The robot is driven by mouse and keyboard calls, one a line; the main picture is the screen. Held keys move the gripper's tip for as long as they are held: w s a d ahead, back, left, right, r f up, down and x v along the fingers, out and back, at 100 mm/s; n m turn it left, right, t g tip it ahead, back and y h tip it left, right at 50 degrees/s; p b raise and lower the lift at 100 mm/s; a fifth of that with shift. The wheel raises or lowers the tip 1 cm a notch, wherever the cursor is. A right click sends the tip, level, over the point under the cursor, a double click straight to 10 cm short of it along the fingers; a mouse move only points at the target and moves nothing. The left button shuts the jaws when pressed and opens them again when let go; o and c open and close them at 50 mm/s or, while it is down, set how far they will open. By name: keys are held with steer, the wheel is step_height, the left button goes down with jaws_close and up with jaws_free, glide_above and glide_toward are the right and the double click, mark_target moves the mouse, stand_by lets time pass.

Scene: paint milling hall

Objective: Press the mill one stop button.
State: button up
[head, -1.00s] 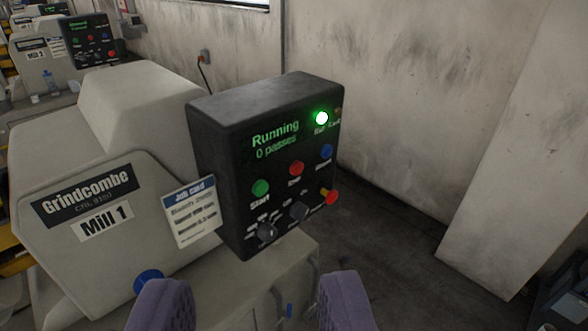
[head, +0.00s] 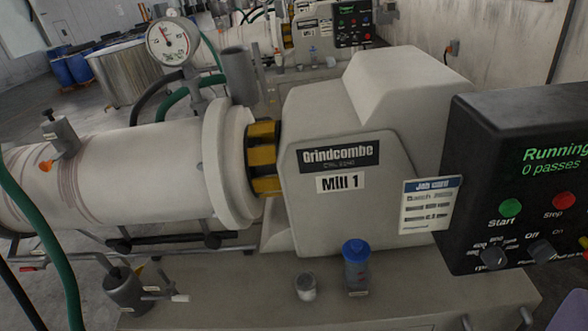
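The mill one control box (head: 475,150) is black and stands at the right edge, partly cut off. Its red stop button (head: 563,201) sits right of the green start button (head: 510,207), below a display (head: 552,160) reading "Running" and "0 passes". The mill housing (head: 355,215) bears the label "Mill 1" (head: 340,183). Only a small purple piece of my gripper (head: 572,312) shows in the bottom right corner, below the box in the picture and apart from the stop button. The rest of my gripper is out of frame.
A job card (head: 430,205) hangs beside the box. A blue-capped bottle (head: 356,265) and a small cup (head: 305,287) stand on the mill base. A pressure gauge (head: 173,42) and the pale mill drum (head: 140,175) fill the left. Another mill's panel (head: 353,23) is behind.

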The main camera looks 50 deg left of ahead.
jaws_close()
stand_by(1.9)
